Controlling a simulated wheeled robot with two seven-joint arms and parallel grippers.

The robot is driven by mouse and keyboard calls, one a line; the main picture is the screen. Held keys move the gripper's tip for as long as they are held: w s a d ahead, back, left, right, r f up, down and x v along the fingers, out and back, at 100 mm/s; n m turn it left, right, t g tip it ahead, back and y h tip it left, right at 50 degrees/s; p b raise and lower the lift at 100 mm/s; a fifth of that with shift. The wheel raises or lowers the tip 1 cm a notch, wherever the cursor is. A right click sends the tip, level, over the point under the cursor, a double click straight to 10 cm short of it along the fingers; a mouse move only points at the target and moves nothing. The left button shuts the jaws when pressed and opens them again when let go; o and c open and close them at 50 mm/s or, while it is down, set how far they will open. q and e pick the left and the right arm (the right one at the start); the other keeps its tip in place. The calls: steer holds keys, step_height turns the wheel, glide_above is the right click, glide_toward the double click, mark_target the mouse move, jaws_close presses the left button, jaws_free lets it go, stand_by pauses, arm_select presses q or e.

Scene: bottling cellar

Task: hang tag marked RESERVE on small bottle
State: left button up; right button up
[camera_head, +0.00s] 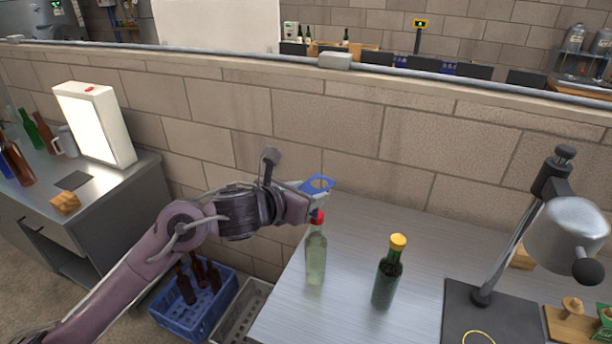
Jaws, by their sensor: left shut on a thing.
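My left gripper (308,197) is shut on a blue tag (319,184) with a large opening in it. No marking on the tag can be read. The tag is just above the red cap of a clear bottle (316,262) in this view, and is not around its neck. The gripper's end is close to that cap; whether they touch I cannot tell. A dark green bottle (386,283) with a yellow cap stands upright to the right on the metal table. Which bottle is the small one is not clear. My right gripper is out of view.
A desk lamp (569,236) stands at the table's right, by a dark mat (459,312) with a yellow ring (478,337). A wooden peg stand (566,325) and a green item (606,317) are at the right edge. A blue crate (200,316) holds brown bottles on the floor.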

arm_select(q)
steer(key=shift+w+a+r, duration=0.1)
steer(key=shift+w+r, duration=0.15)
steer(key=shift+r, duration=0.35)
steer(key=shift+a, duration=0.1)
step_height(320, 180, down, 6)
steer(key=b, duration=0.4)
steer(key=shift+f, duration=0.15)
steer(key=shift+f+b, duration=0.6)
steer(key=shift+f, duration=0.05)
steer(key=shift+b, duration=0.3)
steer(key=shift+f, duration=0.2)
